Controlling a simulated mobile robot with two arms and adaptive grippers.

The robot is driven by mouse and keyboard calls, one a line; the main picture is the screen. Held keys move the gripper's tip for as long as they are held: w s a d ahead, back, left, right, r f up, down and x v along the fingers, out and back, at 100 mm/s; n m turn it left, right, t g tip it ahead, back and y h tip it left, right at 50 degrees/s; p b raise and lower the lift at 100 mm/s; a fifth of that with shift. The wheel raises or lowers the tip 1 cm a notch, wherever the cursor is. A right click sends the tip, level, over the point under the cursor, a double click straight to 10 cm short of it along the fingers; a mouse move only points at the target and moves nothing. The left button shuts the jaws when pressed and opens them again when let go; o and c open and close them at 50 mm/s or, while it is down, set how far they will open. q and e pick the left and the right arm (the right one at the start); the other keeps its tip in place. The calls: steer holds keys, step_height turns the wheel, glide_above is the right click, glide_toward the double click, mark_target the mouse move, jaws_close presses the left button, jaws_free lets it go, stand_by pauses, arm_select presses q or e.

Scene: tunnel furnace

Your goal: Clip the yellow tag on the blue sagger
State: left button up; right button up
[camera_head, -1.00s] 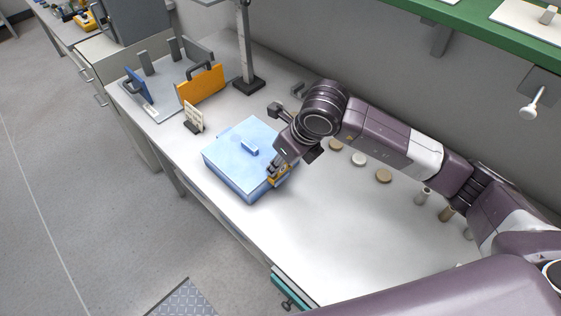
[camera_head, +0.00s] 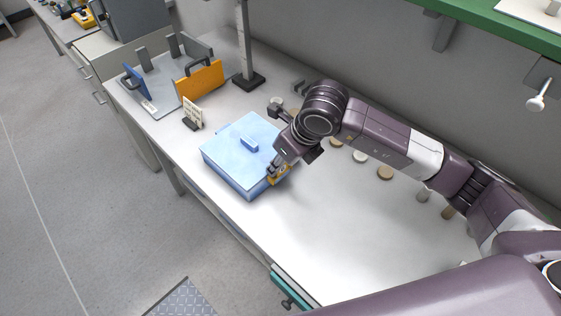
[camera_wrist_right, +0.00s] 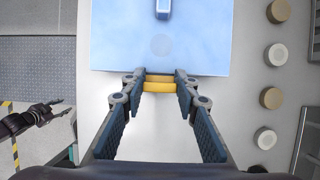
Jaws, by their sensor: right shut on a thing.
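The blue sagger (camera_head: 236,158), a lidded box with a small handle, stands on the white bench. It fills the top of the right wrist view (camera_wrist_right: 185,45). My right gripper (camera_head: 272,176) is at the sagger's right side. In the right wrist view my right gripper (camera_wrist_right: 160,83) is shut on the yellow tag (camera_wrist_right: 160,87), against or very near the sagger's edge. The tag also shows in the head view (camera_head: 282,176), partly hidden by the gripper. My left gripper (camera_wrist_right: 55,109) shows at the left of the right wrist view, empty, its fingers apart.
A small sign (camera_head: 193,113) stands behind the sagger. A grey tray (camera_head: 160,104) with a blue panel and an orange panel (camera_head: 203,80) is farther back. A post (camera_head: 247,60) rises beside it. The bench front is clear.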

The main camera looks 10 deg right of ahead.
steer(key=shift+s+f+b, duration=0.25)
steer(key=shift+f+b, duration=0.15)
steer(key=shift+f, duration=0.25)
steer(key=o, duration=1)
steer(key=shift+f, duration=0.1)
steer(key=shift+w, duration=0.1)
steer(key=shift+r, duration=0.25)
steer(key=shift+d+r, duration=0.1)
steer(key=shift+r, duration=0.15)
steer(key=v, duration=1.1)
steer(key=shift+r, duration=0.2)
